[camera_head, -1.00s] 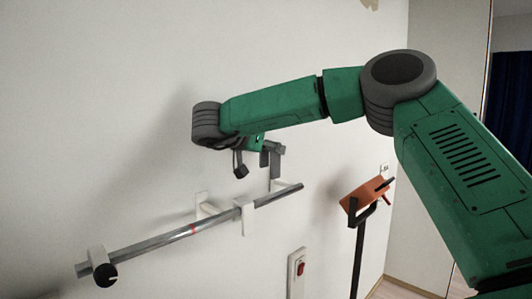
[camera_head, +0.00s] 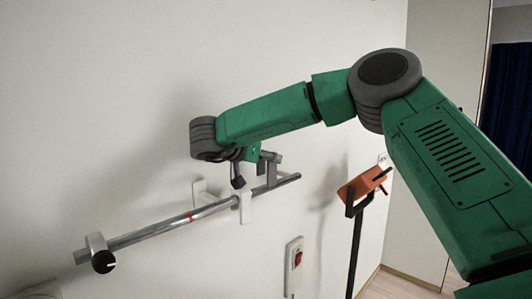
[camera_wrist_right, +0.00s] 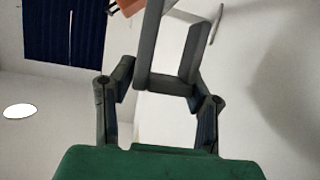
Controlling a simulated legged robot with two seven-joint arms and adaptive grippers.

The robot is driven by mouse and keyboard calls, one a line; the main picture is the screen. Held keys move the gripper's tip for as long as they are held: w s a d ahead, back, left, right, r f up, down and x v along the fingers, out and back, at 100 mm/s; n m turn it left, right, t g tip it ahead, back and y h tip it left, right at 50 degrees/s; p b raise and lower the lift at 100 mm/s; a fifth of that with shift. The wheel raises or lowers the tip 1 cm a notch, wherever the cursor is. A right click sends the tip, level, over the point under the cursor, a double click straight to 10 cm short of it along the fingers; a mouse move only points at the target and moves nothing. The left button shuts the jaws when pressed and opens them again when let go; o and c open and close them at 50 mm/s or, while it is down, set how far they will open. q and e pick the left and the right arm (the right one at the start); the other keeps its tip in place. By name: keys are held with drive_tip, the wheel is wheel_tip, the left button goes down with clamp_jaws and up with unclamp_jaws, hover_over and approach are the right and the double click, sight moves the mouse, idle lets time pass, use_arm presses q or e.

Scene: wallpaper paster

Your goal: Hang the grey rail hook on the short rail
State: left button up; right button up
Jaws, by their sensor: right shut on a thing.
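The grey rail hook (camera_head: 271,170) is held by my right gripper (camera_head: 250,160) at the right part of the rail. In the wrist view the hook (camera_wrist_right: 166,88) shows as a grey angular frame between the two fingers of my right gripper (camera_wrist_right: 160,82). The metal rail (camera_head: 150,234) runs along the wall, rising to the right, with a red mark near its middle. The hook's lower end overlaps the rail near its right end; I cannot tell if it rests on it. My left gripper is out of view.
A white bracket piece (camera_head: 246,208) sits on the rail left of the hook. A ring clamp with a black knob (camera_head: 103,261) is at the rail's left end. A white switch box (camera_head: 294,267) is below. An orange-topped black stand (camera_head: 356,230) stands to the right.

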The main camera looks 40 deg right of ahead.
drive_tip(key=shift+s+f, duration=0.1)
drive_tip(key=shift+f, duration=0.15)
idle(0.7)
drive_tip(key=shift+p, duration=0.45)
drive_tip(key=shift+s, duration=0.1)
idle(0.3)
drive_tip(key=shift+p, duration=0.5)
idle(0.5)
drive_tip(key=shift+a+p, duration=0.1)
drive_tip(key=shift+p, duration=0.4)
drive_tip(key=shift+f+b, duration=0.55)
drive_tip(key=shift+f, duration=2.6)
